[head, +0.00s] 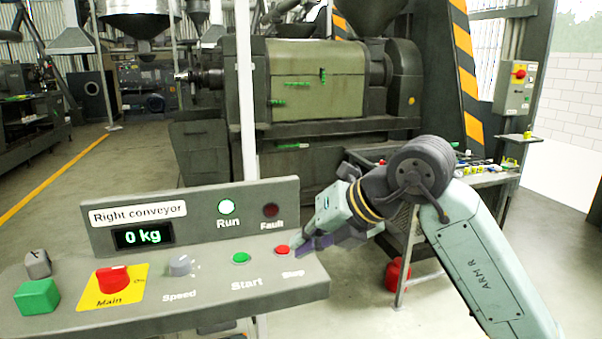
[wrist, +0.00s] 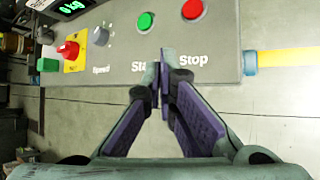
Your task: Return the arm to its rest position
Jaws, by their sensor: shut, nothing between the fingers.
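My gripper (head: 312,243) is at the right end of the conveyor control panel (head: 215,289), close to the red Stop button (head: 282,250). In the wrist view, the gripper (wrist: 164,62) has its purple fingers closed together with nothing between them. The fingertips lie over the panel's lower edge, between the Start and Stop labels and below the green button (wrist: 146,21) and the red button (wrist: 193,9). I cannot tell whether they touch the panel. My arm (head: 470,250) reaches in from the lower right and is bent at the elbow.
The panel carries a lit Run lamp (head: 226,206), a dark Fault lamp (head: 270,210), a red Main switch (head: 112,279) and a display (head: 143,236) reading 0 kg. A green block (head: 37,297) sits at its left. A large press (head: 318,80) stands behind, with a side table (head: 487,178) at right.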

